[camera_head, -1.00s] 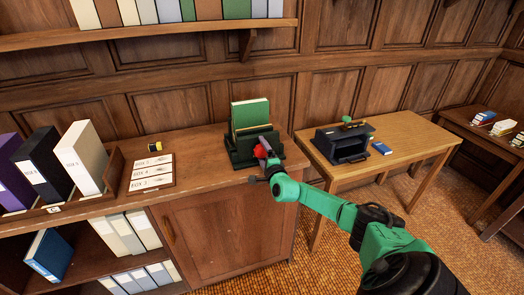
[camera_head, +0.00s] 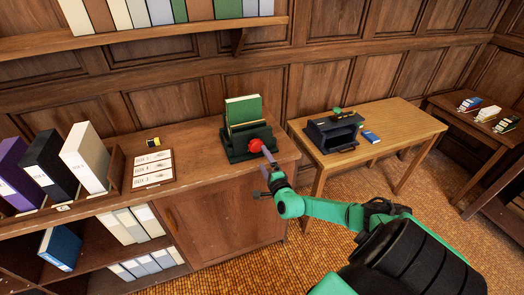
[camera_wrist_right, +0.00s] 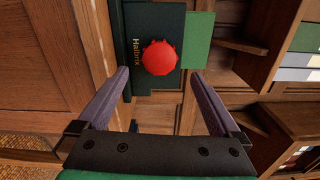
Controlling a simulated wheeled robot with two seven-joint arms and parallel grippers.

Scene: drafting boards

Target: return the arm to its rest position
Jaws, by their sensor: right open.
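My right arm comes in from the lower right in the head view. Its gripper (camera_head: 266,174) is open and empty, at the front edge of the wooden cabinet top (camera_head: 195,142). It is just in front of a dark green device (camera_head: 238,150) with a red knob (camera_head: 256,145) and a green book or block (camera_head: 243,109) standing in it. In the right wrist view the red knob (camera_wrist_right: 160,57) shows between the spread fingers, apart from them. My left gripper is not in view.
Open floor (camera_head: 408,190) lies between the tables.

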